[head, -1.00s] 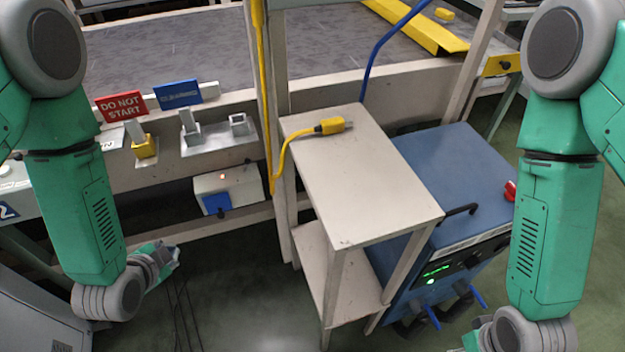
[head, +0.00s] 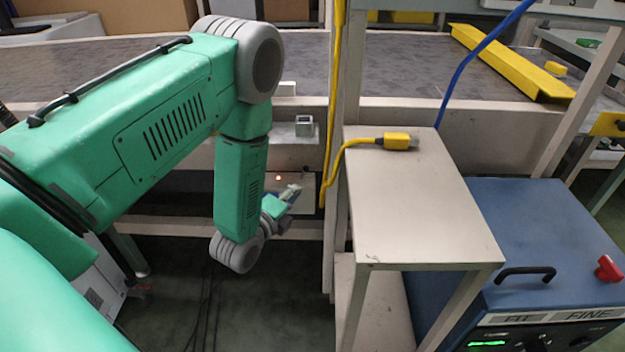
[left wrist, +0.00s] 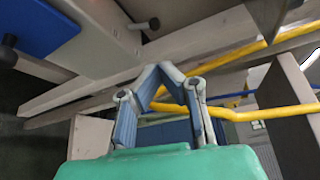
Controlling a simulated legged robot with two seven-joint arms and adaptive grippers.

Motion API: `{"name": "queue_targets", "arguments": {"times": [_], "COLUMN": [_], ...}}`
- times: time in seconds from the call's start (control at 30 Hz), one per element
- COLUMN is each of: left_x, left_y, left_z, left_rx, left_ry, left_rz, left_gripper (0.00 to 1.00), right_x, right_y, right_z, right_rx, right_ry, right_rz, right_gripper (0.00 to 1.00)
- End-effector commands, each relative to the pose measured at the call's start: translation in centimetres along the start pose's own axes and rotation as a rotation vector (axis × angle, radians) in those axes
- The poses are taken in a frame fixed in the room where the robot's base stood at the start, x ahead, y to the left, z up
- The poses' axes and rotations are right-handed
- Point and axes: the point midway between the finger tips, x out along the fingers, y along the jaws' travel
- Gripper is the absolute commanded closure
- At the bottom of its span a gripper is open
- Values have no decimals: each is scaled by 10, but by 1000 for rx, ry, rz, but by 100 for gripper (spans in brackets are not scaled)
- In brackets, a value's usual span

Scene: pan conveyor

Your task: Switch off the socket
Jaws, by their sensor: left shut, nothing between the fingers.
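The socket is a pale box (head: 302,186) under the conveyor's front rail in the head view, with a small lit red light (head: 278,178). My left gripper (head: 290,192) is in front of it and hides much of its face; I cannot tell from this view whether they touch. In the left wrist view, the gripper (left wrist: 158,68) is shut and empty, its fingertips together. A blue flap (left wrist: 45,27) on a pale surface lies at upper left there, apart from the fingertips. My right gripper is out of view.
A yellow cable (head: 334,110) hangs down a post right of the socket. Its yellow plug (head: 397,141) lies on a pale stand (head: 420,210). A blue machine (head: 520,230) with a red knob (head: 607,268) stands at right. The yellow cable (left wrist: 240,115) passes close behind the fingers in the wrist view.

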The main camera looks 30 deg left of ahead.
Motion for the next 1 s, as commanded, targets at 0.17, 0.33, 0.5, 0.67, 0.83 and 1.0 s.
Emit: {"name": "queue_targets", "arguments": {"times": [0.17, 0.33, 0.5, 0.67, 0.83, 1.0], "left_x": [23, 56, 82, 95, 97, 97], "left_y": [1, 2, 1, 1, 0, 0], "left_z": [1, 0, 0, 0, 0, 0], "left_rx": [-2, -2, -1, -1, -1, -1], "left_ry": [-2, -3, -2, -1, 0, 0], "left_rz": [-4, -3, -3, -1, 0, 0], "left_gripper": [100, 100, 100, 100, 100, 100], "right_x": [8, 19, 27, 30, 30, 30], "right_y": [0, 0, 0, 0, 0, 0], "right_z": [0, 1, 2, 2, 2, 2], "right_rx": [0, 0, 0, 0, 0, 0], "right_ry": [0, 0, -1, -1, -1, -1], "right_rz": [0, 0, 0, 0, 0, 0], "right_gripper": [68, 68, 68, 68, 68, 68]}}
